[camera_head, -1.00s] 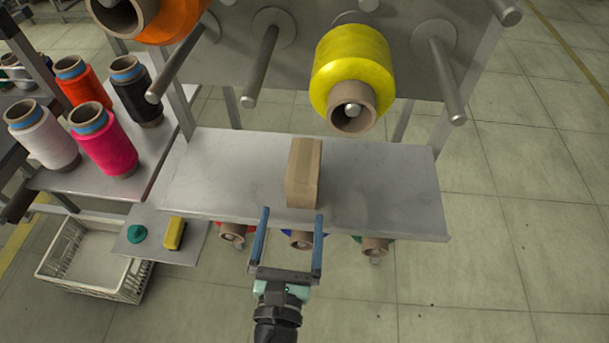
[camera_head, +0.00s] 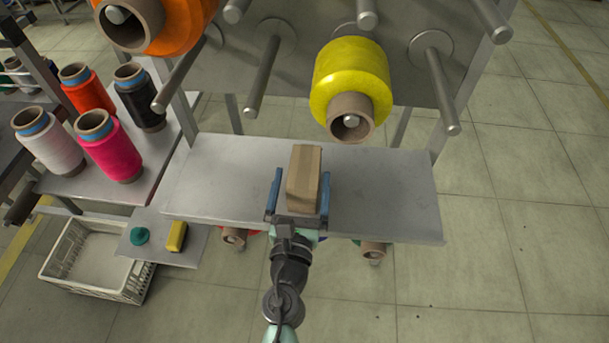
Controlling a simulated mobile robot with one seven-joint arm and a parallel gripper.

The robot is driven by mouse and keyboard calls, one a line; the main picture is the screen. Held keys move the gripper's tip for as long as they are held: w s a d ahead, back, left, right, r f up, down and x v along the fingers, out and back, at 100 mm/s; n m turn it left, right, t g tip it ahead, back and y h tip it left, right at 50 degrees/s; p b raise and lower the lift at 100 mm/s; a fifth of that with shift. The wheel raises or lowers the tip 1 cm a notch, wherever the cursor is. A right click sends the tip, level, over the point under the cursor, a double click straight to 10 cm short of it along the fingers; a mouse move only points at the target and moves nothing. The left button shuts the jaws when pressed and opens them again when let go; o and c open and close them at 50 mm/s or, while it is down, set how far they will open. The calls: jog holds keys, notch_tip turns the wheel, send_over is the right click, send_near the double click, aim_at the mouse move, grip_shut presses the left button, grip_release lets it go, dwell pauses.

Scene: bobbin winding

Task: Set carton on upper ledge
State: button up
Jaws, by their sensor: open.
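A brown carton (camera_head: 304,179) stands upright on a grey metal ledge (camera_head: 388,192), near the middle of its length. My gripper (camera_head: 301,188) is open, with one blue finger on the left of the carton and the other on its right. The fingers reach along the carton's sides, and a gap shows on the left. Whether the right finger touches the carton I cannot tell. The gripper's base is just in front of the carton at the ledge's front edge.
A yellow spool (camera_head: 350,85) hangs on a peg above and behind the carton. An orange spool (camera_head: 160,22) and bare pegs (camera_head: 440,88) jut out above. Several cones stand on a side shelf (camera_head: 85,190) at left. A white crate (camera_head: 88,275) sits below. The ledge's right part is clear.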

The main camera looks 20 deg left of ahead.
aim_at(307, 147)
jog(key=shift+x, duration=1.65)
jog(key=shift+r, duration=0.1)
grip_shut()
